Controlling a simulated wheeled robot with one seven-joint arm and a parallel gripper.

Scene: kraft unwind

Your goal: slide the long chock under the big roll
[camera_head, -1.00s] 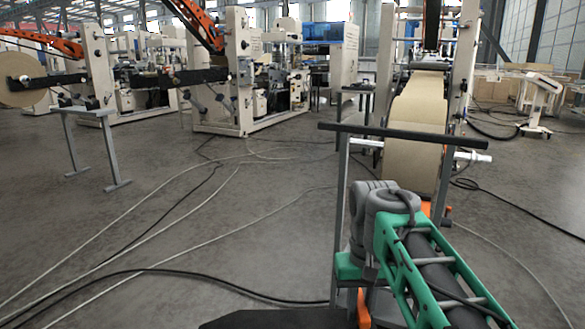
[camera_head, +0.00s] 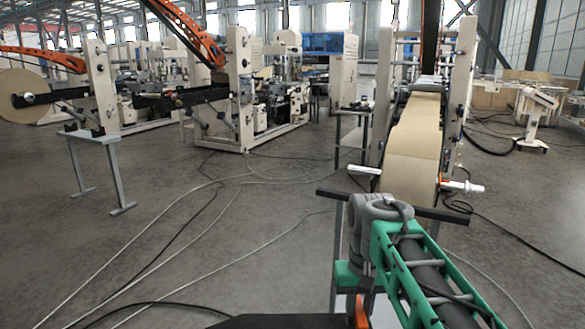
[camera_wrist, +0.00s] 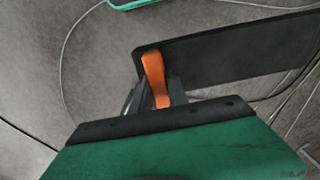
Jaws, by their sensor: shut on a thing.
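The big roll (camera_head: 410,180) is a tan paper roll on a spindle, right of centre in the head view, with its web running up into the machine behind. My gripper (camera_wrist: 153,62) shows an orange finger in the wrist view. It appears shut on one end of a long dark flat piece, which looks like the long chock (camera_wrist: 240,52). This piece extends to the right, above the floor. In the head view my gripper (camera_head: 361,312) is low, below my arm and in front of the roll. The fingers' contact with the chock is mostly hidden.
A dark bar (camera_head: 440,212) crosses in front of the roll, partly behind my arm. Cables (camera_head: 150,240) run over the floor. A grey trestle (camera_head: 92,138) stands at left. A white wheeled stand (camera_head: 533,115) stands at right. Open floor lies at centre left.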

